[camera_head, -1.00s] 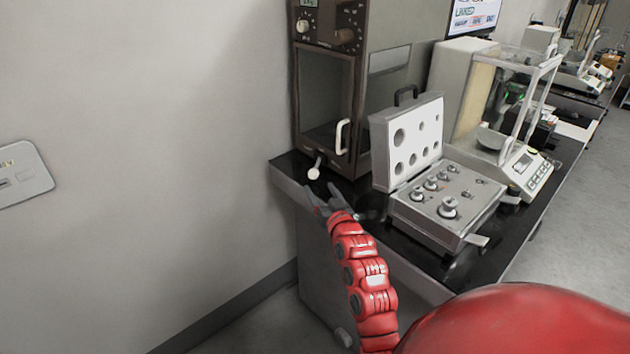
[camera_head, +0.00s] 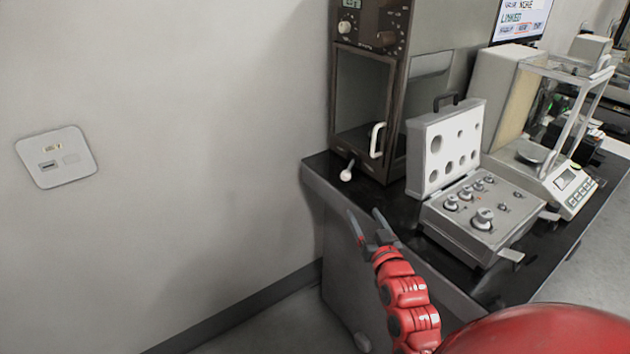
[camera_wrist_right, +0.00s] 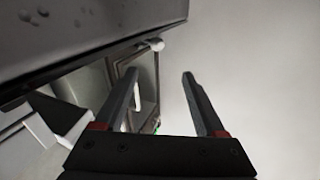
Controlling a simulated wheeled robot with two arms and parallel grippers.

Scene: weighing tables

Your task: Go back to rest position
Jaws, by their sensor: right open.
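My right gripper (camera_head: 367,228) is open and empty. In the head view its red arm comes up from the bottom right, and its fingers are over the left front edge of the black-topped table (camera_head: 318,166). In the right wrist view the two dark fingers (camera_wrist_right: 158,92) stand well apart with nothing between them. My left gripper is not in view.
A dark cabinet (camera_head: 340,86) with a white handle stands at the table's back left. An open weight case (camera_head: 463,236) holds several weights. A glass-sided balance (camera_head: 573,187) stands to its right.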

